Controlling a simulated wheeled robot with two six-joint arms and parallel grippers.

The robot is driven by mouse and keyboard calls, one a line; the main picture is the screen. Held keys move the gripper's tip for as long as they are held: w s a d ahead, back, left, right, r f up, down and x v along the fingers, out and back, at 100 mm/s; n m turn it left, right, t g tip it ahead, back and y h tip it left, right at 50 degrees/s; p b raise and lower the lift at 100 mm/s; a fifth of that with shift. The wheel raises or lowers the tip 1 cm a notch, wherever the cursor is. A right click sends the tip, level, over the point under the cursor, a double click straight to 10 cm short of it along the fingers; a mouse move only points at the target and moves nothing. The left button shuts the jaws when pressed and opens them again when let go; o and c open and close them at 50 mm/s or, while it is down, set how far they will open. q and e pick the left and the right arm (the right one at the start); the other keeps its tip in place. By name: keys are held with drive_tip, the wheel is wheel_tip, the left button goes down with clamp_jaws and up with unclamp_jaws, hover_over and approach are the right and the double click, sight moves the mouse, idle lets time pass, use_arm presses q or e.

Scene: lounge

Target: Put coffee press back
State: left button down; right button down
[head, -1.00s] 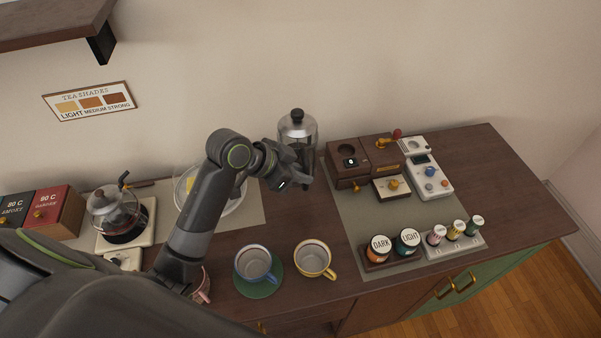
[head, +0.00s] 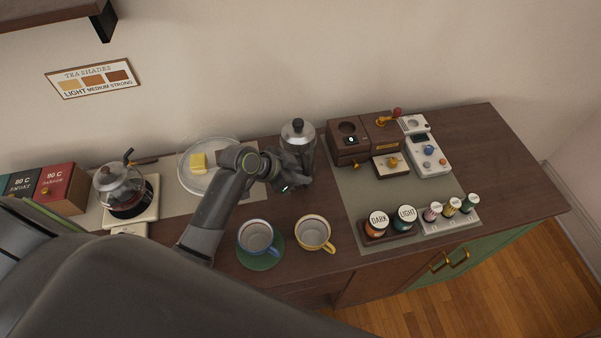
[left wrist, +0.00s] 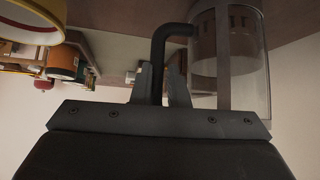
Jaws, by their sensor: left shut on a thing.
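The coffee press (head: 299,137) is a clear cylinder with a metal lid and black knob. It is upright at the back of the counter, left of the brown wooden box. My left gripper (head: 299,180) is in front of it and covers its lower part in the head view. In the left wrist view, my left gripper (left wrist: 167,82) is shut on the black handle of the press (left wrist: 230,60). I cannot tell whether the base of the press touches the counter. My right gripper is not in view.
The brown wooden box (head: 347,153) stands close right of the press. A glass plate with butter (head: 197,162) is to the left. A blue cup (head: 257,237) on a green saucer and a yellow cup (head: 314,233) stand in front. Jars (head: 407,217) stand front right.

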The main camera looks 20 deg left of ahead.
use_arm(q)
drive_tip(key=shift+w+r, duration=0.1)
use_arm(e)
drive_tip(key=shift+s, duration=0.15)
use_arm(q)
drive_tip(key=shift+f, duration=0.25)
drive_tip(key=c, duration=1.5)
unclamp_jaws()
drive_tip(key=shift+o, duration=0.5)
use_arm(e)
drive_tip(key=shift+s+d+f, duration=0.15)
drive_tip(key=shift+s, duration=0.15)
use_arm(q)
drive_tip(key=shift+r, duration=0.1)
